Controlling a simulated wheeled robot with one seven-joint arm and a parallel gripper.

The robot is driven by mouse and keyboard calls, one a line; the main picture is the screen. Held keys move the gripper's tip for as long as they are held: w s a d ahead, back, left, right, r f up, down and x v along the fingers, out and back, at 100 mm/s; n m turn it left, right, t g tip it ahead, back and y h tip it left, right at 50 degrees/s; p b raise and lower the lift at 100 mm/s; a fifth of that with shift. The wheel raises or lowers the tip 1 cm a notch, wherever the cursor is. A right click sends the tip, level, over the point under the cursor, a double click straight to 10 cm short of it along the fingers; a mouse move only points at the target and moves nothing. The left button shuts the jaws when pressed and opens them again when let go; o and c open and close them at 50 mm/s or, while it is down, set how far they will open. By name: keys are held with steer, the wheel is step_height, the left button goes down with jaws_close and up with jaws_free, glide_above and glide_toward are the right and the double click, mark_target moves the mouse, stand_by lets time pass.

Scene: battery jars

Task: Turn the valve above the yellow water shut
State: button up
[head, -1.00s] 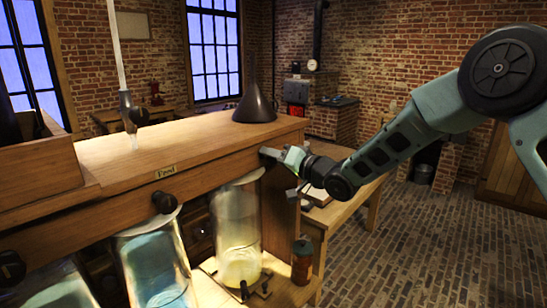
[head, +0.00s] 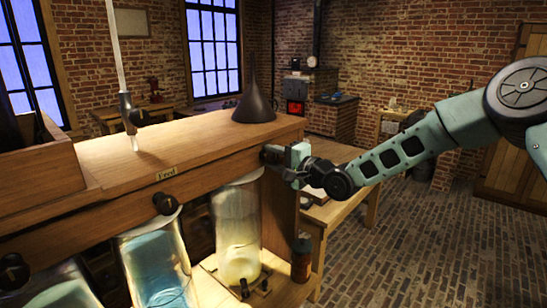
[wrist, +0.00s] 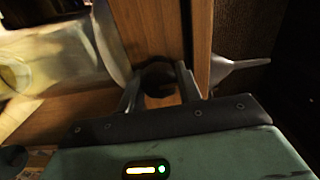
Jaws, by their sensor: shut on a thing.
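The jar with yellow water (head: 238,235) stands under the wooden beam in the head view. It shows sideways at the left of the wrist view (wrist: 65,62). The dark round valve (wrist: 158,78) above it sits on the beam's front face. My gripper (head: 273,156) is at that face, near the beam's right end. In the wrist view, my gripper (wrist: 158,86) has its two fingers on either side of the valve, shut on it. In the head view, the fingers hide most of the valve, so its handle angle cannot be told.
A second dark valve (head: 165,202) sits above the jar of blue water (head: 155,268), and a third (head: 13,272) is farther left. A dark funnel (head: 254,104) stands on the beam. A small reddish jar (head: 301,258) stands on the shelf beside the yellow-water jar.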

steer(key=shift+m, duration=0.3)
steer(key=o, duration=0.9)
steer(key=shift+o, duration=0.2)
